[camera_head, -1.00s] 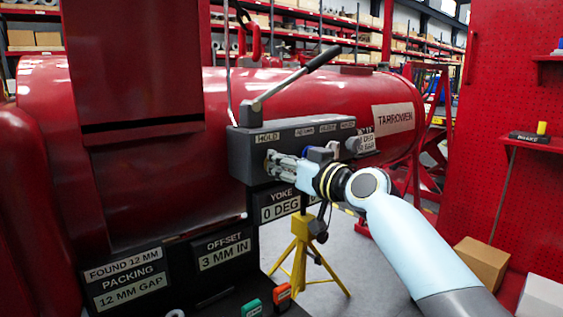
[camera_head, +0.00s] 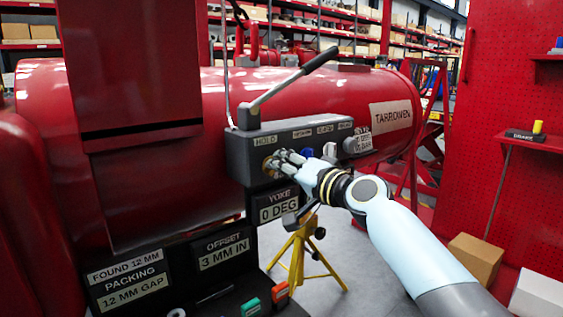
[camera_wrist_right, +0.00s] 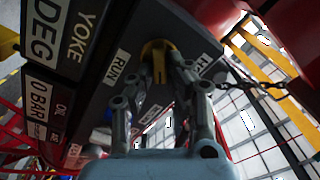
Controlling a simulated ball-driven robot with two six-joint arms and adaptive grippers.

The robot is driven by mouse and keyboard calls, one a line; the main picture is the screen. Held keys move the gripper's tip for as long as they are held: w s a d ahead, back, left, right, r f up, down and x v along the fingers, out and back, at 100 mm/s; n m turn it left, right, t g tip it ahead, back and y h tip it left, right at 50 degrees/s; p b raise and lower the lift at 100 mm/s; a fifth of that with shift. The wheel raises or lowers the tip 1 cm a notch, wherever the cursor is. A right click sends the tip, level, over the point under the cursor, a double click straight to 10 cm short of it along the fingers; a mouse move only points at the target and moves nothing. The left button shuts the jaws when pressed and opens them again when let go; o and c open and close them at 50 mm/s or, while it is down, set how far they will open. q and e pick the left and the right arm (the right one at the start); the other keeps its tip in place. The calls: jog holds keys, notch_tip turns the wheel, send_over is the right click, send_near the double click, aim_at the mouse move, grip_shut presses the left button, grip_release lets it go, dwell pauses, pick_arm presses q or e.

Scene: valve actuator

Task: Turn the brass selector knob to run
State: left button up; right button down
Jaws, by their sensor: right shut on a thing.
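The brass selector knob (camera_wrist_right: 158,48) is on the dark valve box. In the head view its brass edge (camera_head: 267,165) shows at the box's left end, below the HOLD label (camera_head: 265,140). My right gripper (camera_head: 275,160) reaches it from the right. In the wrist view the right gripper's fingers (camera_wrist_right: 158,78) are shut on the knob, one on each side. The RUN label (camera_wrist_right: 118,67) is left of the knob there, and part of the HOLD label (camera_wrist_right: 206,70) is right of it. Which way the knob points is unclear. My left gripper is out of view.
A lever with a black handle (camera_head: 320,60) rises above the box. A blue knob (camera_head: 307,152) and a grey round part (camera_head: 357,143) sit farther right on it. A yellow stand (camera_head: 298,255) is below. A chain (camera_wrist_right: 255,87) hangs near the box in the wrist view.

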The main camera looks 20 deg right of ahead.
jog(key=m, duration=0.2)
jog(key=m+p, duration=0.1)
jog(key=m, duration=0.3)
jog(key=shift+d+f, duration=0.15)
jog(key=shift+f, duration=0.1)
dwell(0.3)
jog(key=c, duration=1.3)
grip_release()
jog(key=v, duration=1.2)
